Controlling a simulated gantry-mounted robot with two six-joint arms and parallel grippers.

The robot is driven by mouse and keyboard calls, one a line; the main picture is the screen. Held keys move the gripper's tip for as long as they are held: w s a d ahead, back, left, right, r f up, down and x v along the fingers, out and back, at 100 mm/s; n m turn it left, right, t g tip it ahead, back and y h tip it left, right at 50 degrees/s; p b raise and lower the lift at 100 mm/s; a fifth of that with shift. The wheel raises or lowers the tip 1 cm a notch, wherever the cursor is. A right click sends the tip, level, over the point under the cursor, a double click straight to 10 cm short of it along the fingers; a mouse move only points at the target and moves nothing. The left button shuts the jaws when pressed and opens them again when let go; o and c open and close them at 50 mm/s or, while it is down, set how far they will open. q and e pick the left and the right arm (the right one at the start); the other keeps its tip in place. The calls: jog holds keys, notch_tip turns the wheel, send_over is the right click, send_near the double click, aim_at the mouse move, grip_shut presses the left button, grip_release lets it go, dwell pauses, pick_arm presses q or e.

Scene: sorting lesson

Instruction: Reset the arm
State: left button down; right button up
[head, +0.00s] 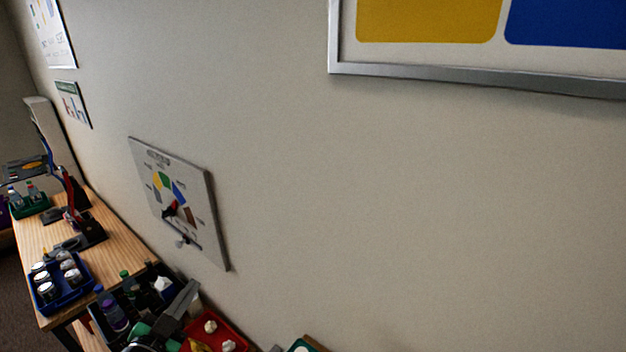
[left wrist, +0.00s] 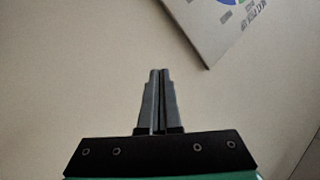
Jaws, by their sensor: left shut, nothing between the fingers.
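My left gripper (head: 192,288) shows at the bottom of the head view, its grey fingers pointing up and to the right. In the left wrist view its fingers (left wrist: 159,75) stand side by side, shut and empty. They face the pale wall, and a corner of the dial board (left wrist: 225,30) shows beyond them. My right gripper is in neither view.
The dial board (head: 205,236) hangs on the wall above the gripper. A black bin (head: 157,272) with bottles and a red tray (head: 238,338) lie close around the gripper. A wooden table (head: 121,248) at left bears a blue tray (head: 60,299). The wall at right is bare below a framed poster (head: 450,73).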

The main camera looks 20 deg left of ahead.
pick_arm(q)
jog(key=d+r+t+h, duration=0.1)
jog(key=d+r+t, duration=0.15)
jog(key=r, duration=0.55)
jog(key=d+r+t, duration=0.1)
jog(key=d+r, duration=0.3)
jog(key=r, duration=0.3)
jog(key=s+d+r+n+t+h, duration=0.1)
jog(key=s+d+r, duration=0.3)
jog(key=r, duration=0.4)
jog(key=s+d+r+n+t+h+p, duration=0.1)
jog(key=s+d+r+t, duration=0.3)
jog(key=r, duration=0.5)
jog(key=s+d+r+n+t+h, duration=0.1)
jog(key=s+d+r+t+h, duration=0.1)
jog(key=s+r, duration=0.3)
notch_tip(320, 180, up, 4)
jog(key=shift+s+d+f+n+p, duration=0.2)
jog(key=shift+d+n+p, duration=0.2)
jog(key=shift+d, duration=0.5)
jog(key=shift+t, duration=0.25)
